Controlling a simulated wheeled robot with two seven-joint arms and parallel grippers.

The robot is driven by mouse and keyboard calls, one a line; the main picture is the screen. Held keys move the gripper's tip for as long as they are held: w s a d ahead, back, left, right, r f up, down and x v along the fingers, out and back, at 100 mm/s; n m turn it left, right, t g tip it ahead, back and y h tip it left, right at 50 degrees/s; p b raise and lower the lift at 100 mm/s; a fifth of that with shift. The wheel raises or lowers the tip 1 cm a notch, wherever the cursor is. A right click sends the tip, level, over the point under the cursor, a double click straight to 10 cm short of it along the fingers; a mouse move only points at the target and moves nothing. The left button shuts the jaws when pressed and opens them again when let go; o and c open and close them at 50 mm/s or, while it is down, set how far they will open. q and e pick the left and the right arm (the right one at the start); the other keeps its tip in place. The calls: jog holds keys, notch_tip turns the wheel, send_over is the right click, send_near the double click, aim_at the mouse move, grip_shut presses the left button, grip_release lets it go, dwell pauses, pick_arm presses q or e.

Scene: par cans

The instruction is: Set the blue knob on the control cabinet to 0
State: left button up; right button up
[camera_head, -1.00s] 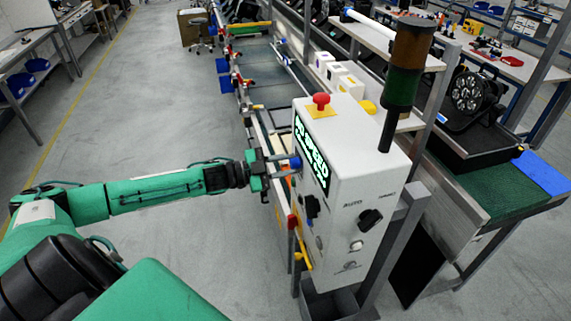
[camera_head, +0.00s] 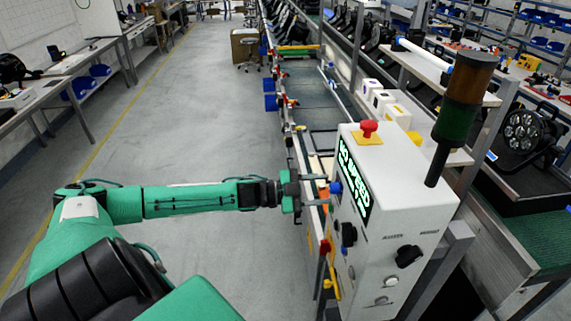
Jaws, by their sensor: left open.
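The white control cabinet (camera_head: 408,190) stands right of centre, with a lit display reading partly "SPEED" on its left-hand face. My left gripper (camera_head: 327,190) comes from the left, level with the knob. Its two fingers are apart, one above and one below the knob's height, with the tips close to it. I cannot tell whether they touch it. My right gripper is not in view.
A red mushroom button (camera_head: 369,128) tops the cabinet, with a dark signal lamp (camera_head: 465,95) beside it. Black knobs (camera_head: 408,256) and a yellow-handled part (camera_head: 332,284) sit lower down. A long conveyor line (camera_head: 318,95) runs behind. The grey floor on the left is clear.

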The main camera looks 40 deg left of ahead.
pick_arm(q)
jog(key=v, duration=1.2)
jog(key=shift+p, duration=0.45)
jog(key=shift+a, duration=0.1)
dwell(0.6)
